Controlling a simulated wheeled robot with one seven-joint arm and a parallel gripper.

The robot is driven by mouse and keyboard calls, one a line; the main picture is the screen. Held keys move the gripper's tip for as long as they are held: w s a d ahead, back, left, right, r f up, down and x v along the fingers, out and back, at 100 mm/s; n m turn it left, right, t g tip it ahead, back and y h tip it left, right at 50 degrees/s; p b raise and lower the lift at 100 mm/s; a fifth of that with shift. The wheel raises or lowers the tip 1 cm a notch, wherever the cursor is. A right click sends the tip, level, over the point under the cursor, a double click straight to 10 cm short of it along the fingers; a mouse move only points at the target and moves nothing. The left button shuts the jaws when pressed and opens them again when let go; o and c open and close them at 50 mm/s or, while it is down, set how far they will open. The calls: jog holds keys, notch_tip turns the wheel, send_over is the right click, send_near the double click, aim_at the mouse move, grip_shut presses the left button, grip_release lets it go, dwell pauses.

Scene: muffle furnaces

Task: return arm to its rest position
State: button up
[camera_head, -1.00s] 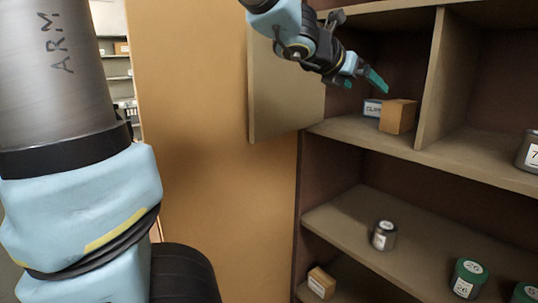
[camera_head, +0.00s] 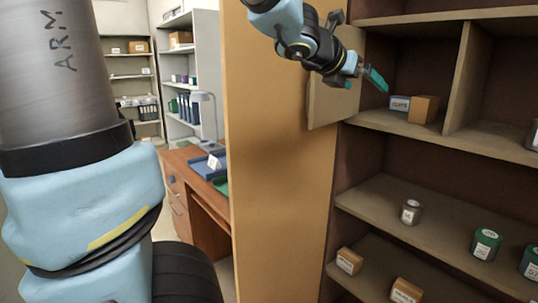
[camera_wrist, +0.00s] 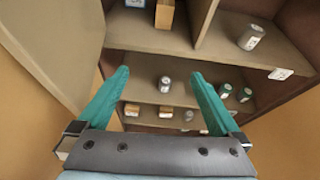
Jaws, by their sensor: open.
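My gripper (camera_head: 362,78) is raised in front of the upper part of an open wooden cabinet (camera_head: 345,187). In the wrist view my gripper (camera_wrist: 161,84) has its two teal fingers spread wide with nothing between them. The cabinet shelves show beyond the fingers, apart from them. My arm hangs in from the top of the head view, bent, with the gripper pointing down and to the right.
A cabinet door (camera_head: 331,95) stands open behind my gripper. Below stand a grey jar (camera_head: 411,211) and a green jar (camera_head: 486,244). A desk (camera_head: 185,190) is at the left.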

jog(key=w+a+f+n+y, duration=0.3)
jog(key=a+f+n+y, duration=0.5)
jog(key=a+f+n, duration=1.1)
jog(key=s+a+f+n+g+y, duration=0.1)
jog(key=s+a+f+n+g, duration=0.2)
jog(key=n, duration=1)
jog(key=s+a+f+n+g+y, duration=0.1)
jog(key=s+a+f+n+g, duration=0.2)
jog(key=s+f+n, duration=0.3)
jog(key=shift+s+a+f+n+g, duration=0.35)
jog(key=shift+s+a+n, duration=0.5)
jog(key=shift+s+n, duration=1.95)
jog(key=shift+w+n, duration=0.5)
jog(key=shift+w, duration=0.1)
